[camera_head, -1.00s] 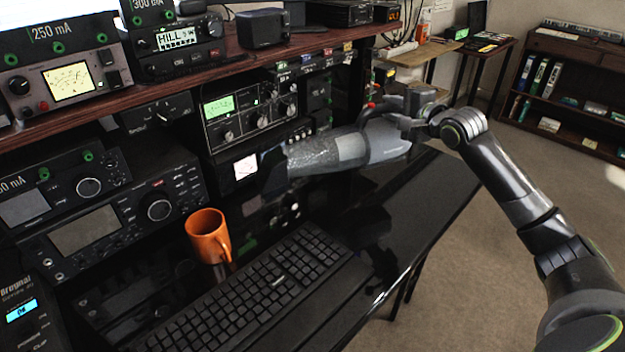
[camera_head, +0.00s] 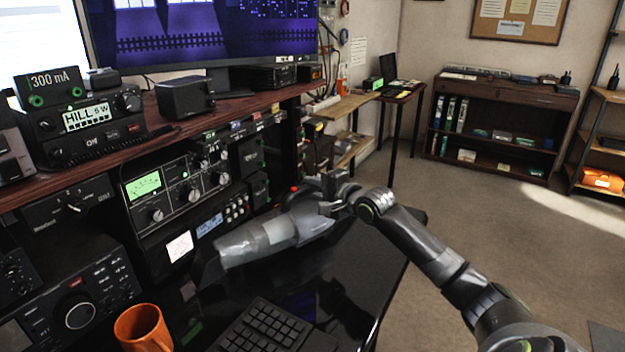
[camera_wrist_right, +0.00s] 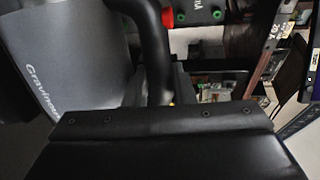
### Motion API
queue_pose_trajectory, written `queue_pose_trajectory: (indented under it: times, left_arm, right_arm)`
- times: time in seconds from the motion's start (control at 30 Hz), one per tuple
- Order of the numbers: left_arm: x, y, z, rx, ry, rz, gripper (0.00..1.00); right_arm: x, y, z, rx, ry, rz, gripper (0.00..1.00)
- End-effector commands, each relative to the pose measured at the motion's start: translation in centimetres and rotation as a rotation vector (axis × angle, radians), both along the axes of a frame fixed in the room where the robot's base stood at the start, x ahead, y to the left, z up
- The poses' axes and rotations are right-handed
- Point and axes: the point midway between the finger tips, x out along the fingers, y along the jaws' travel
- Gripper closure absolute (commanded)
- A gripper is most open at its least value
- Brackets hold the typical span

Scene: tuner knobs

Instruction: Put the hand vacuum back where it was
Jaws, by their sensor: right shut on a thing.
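The grey hand vacuum (camera_head: 275,236) is in my right gripper (camera_head: 335,192) above the right part of the black desk in the head view. Its translucent nozzle end points left, toward the radio equipment. In the right wrist view the vacuum's grey body (camera_wrist_right: 65,50) fills the upper left, and its dark handle (camera_wrist_right: 150,45) runs down to my right gripper, which is shut on it. The gap between vacuum and desk is hard to judge. The fingertips are mostly hidden. My left gripper is not in view.
An orange mug (camera_head: 143,328) and a black keyboard (camera_head: 265,328) are on the desk at lower left. Radio units (camera_head: 180,195) line its back under a wooden shelf. A small wooden table (camera_head: 345,106) and a bookshelf (camera_head: 500,125) stand farther back. The carpet at right is clear.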

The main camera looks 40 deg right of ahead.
Motion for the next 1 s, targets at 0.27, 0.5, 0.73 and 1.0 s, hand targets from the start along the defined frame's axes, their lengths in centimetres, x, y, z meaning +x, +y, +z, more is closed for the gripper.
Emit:
queue_pose_trajectory:
  times: [0.27, 0.5, 0.73, 1.0]
  left_arm:
    - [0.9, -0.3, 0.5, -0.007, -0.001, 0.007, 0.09]
    - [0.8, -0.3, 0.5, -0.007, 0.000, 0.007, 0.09]
    - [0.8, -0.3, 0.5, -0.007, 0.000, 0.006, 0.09]
    - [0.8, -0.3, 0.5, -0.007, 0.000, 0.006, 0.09]
  right_arm:
    - [0.1, 0.1, -1.8, 0.005, -0.009, 0.002, 1.00]
    - [0.0, 0.0, -2.1, 0.001, 0.000, 0.000, 0.73]
    - [0.0, 0.0, -2.2, 0.001, 0.001, 0.000, 0.56]
    - [-0.1, 0.0, -2.2, 0.001, 0.004, -0.001, 0.56]
